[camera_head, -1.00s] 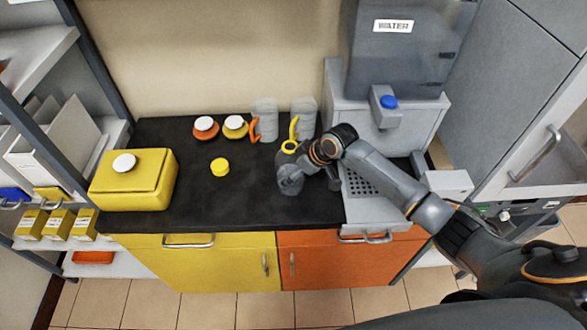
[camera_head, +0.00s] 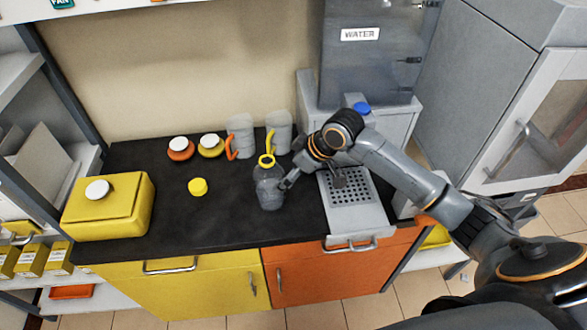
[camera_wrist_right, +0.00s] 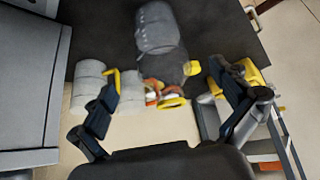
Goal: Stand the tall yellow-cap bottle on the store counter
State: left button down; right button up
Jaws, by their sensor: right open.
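The tall grey see-through bottle (camera_head: 270,190) with a yellow ring at its neck stands upright on the black store counter (camera_head: 225,225), left of the drip tray. A separate yellow cap (camera_head: 198,187) lies on the counter to its left. My right gripper (camera_head: 288,182) is open beside the bottle's right side; its fingers are small and partly dark here. In the right wrist view the open fingers show apart, with the bottle (camera_wrist_right: 158,28) beyond and between them, its yellow ring towards the palm. I cannot tell whether a finger touches it. My left gripper is out of view.
Two clear jugs (camera_head: 241,138) with orange and yellow handles stand behind the bottle. Two white-topped items (camera_head: 180,149) are at the back left, and a yellow box (camera_head: 110,210) is at the left end. The grey water dispenser (camera_head: 370,55) stands right. The front middle counter is clear.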

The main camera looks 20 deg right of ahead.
jog(key=shift+v, duration=1.35)
jog(key=s+a+f+m, duration=0.1)
jog(key=s+a+f, duration=0.25)
jog(key=s, duration=0.35)
jog(key=s+a+f, duration=0.3)
jog(key=s+f, duration=0.2)
jog(key=s, duration=0.1)
jog(key=s+d+f+m+g+h, duration=0.1)
jog(key=s+d+m+h, duration=0.15)
jog(key=s, duration=0.45)
jog(key=s+d+f+m+h, duration=0.1)
jog(key=s+d+m, duration=0.15)
jog(key=s, duration=0.45)
notch_tip(320, 180, down, 30)
jog(key=s+g+b, duration=0.2)
jog(key=b, duration=0.1)
jog(key=s+d+f+g+b, duration=0.1)
jog(key=s+d+f+b, duration=0.1)
jog(key=s+f, duration=1.4)
jog(key=shift+s+d+f+h, duration=0.35)
jog(key=shift+d+f, duration=0.1)
jog(key=shift+f, duration=0.1)
